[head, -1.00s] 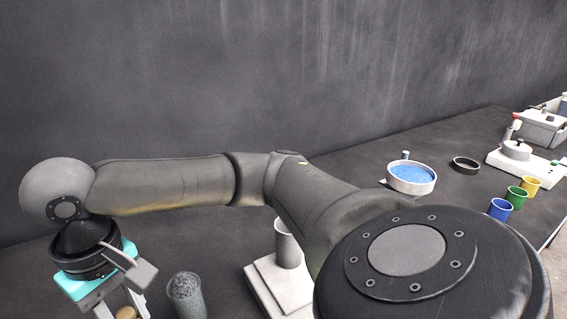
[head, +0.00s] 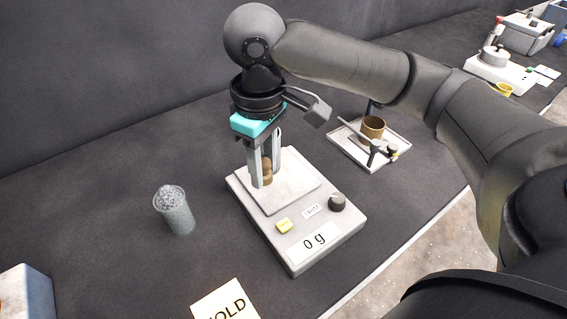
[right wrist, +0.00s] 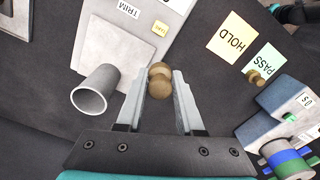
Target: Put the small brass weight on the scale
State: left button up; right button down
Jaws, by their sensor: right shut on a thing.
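My right gripper (head: 266,182) points down over the pale square plate of the scale (head: 335,238). It is shut on the small brass weight (right wrist: 160,82), which shows between the fingertips in the right wrist view. In the head view the weight (head: 267,170) is partly hidden by a finger. Whether it touches the plate I cannot tell. The scale display reads 0 g. My left gripper is not in view.
A cup of grey granules (head: 177,212) stands left of the scale. A HOLD card (head: 225,304) lies in front. A tray (head: 345,146) with a brown cup is behind right. Another brass weight (right wrist: 256,77) stands near the PASS card (right wrist: 265,58).

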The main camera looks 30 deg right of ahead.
jog(key=n, duration=0.1)
jog(key=d+r+n+p, duration=0.1)
jog(key=n, duration=0.1)
jog(key=shift+w+r, duration=0.2)
jog(key=shift+w, duration=0.1)
jog(key=n+p, duration=0.1)
jog(key=n, duration=0.3)
notch_tip(320, 180, up, 6)
jog(key=n+p, duration=0.6)
jog(key=n, duration=1.3)
send_over(288, 190)
notch_tip(288, 190, down, 20)
jog(key=b, duration=0.2)
jog(key=shift+b, duration=0.35)
jog(key=c, duration=0.5)
grip_release()
jog(key=shift+f, duration=0.1)
jog(key=shift+c, duration=0.2)
